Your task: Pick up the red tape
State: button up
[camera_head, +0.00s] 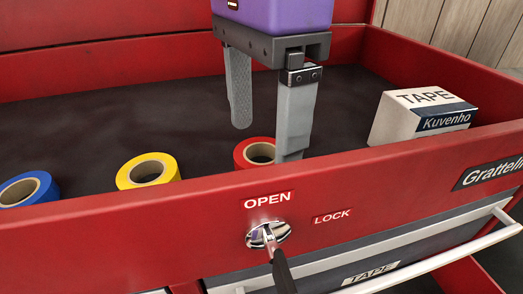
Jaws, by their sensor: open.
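The red tape (243,151) is a roll with a tan core, lying flat in the top tray (120,224) of a red tool chest, just behind the tray's front wall. My gripper (265,140) points down into the tray from above, with its two grey fingers apart and nothing between them. The right finger's tip is beside the roll's right side, and I cannot tell if it touches. The left finger's tip is above and behind the roll. The front wall hides the lower front of the roll and the right fingertip's end.
A yellow tape roll (166,162) and a blue tape roll (46,188) lie to the left. A white and dark blue TAPE box (398,121) stands to the right. The dark tray floor (130,100) behind the rolls is clear. A key (270,240) sticks out of the front lock.

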jog(key=shift+f, duration=1.05)
jog(key=c, duration=1.4)
jog(key=shift+c, duration=0.2)
jog(key=shift+r, duration=0.15)
